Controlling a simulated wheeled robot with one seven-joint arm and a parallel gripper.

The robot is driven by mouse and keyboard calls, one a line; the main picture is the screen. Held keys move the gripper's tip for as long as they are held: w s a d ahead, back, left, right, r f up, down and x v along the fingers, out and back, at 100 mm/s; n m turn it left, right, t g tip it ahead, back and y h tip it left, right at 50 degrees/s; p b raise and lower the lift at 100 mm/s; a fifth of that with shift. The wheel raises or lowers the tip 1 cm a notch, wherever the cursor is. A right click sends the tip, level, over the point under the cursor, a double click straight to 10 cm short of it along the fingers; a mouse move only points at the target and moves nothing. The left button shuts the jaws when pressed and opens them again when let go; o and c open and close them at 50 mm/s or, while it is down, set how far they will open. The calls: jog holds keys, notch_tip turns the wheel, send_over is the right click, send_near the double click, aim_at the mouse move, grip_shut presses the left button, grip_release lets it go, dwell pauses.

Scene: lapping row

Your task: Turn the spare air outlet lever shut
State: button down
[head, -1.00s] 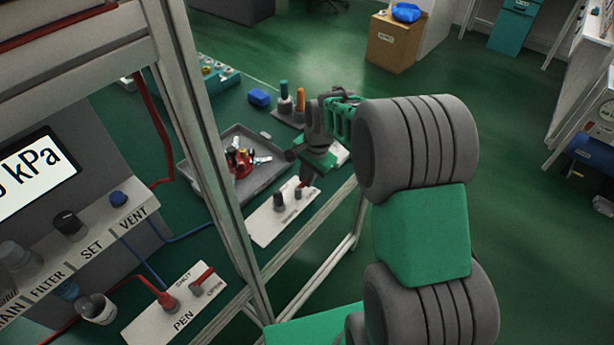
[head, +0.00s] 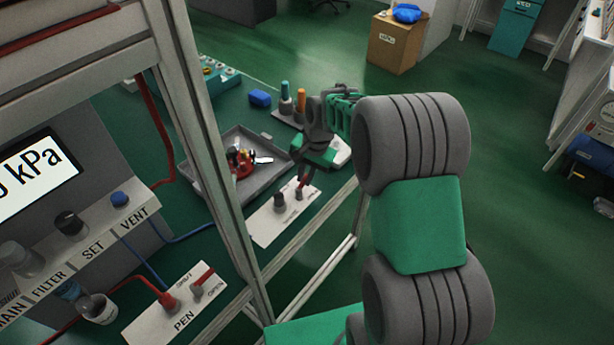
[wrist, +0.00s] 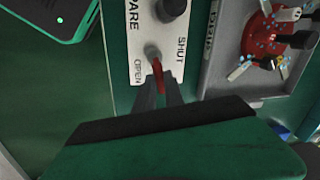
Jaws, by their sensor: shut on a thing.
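The spare air outlet is a white plate (head: 265,228) at the front edge of the green bench, right of the frame post in the head view. In the wrist view the plate (wrist: 140,34) reads "...ARE", with OPEN at lower left and SHUT at right. Its red lever (wrist: 158,76) runs down from a grey pivot, between the two words and closer to OPEN. My gripper (wrist: 160,94) is shut on the lever's outer end. In the head view my gripper (head: 302,180) reaches down onto the lever, partly hiding it.
A grey tray (head: 268,178) with red and dark parts lies just behind the plate. A metal post (head: 205,150) stands to the left. The PEN outlet plate (head: 150,325) with its own red lever is at lower left. A blue block (head: 260,98) and bottles are farther back.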

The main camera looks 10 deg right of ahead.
jog(key=n, duration=0.3)
jog(key=shift+w+a, duration=0.35)
jog(key=n, duration=0.2)
jog(key=a+n+g, duration=0.1)
jog(key=n, duration=0.1)
jog(key=shift+w+a, duration=0.1)
jog(key=shift+w, duration=0.1)
jog(key=n, duration=0.2)
jog(key=a+n+g, duration=0.1)
jog(key=n, duration=0.1)
jog(key=shift+b, duration=0.3)
jog(key=shift+s+a+n+g+b, duration=0.15)
jog(key=shift+a+n+b, duration=0.15)
jog(key=shift+n, duration=0.7)
jog(key=shift+s+a+n+g+b, duration=0.15)
jog(key=shift+a+n+b, duration=0.15)
jog(key=shift+n, duration=0.7)
jog(key=shift+w, duration=0.1)
jog(key=c, duration=1.4)
grip_release()
jog(key=shift+c, duration=0.2)
jog(key=shift+r, duration=0.15)
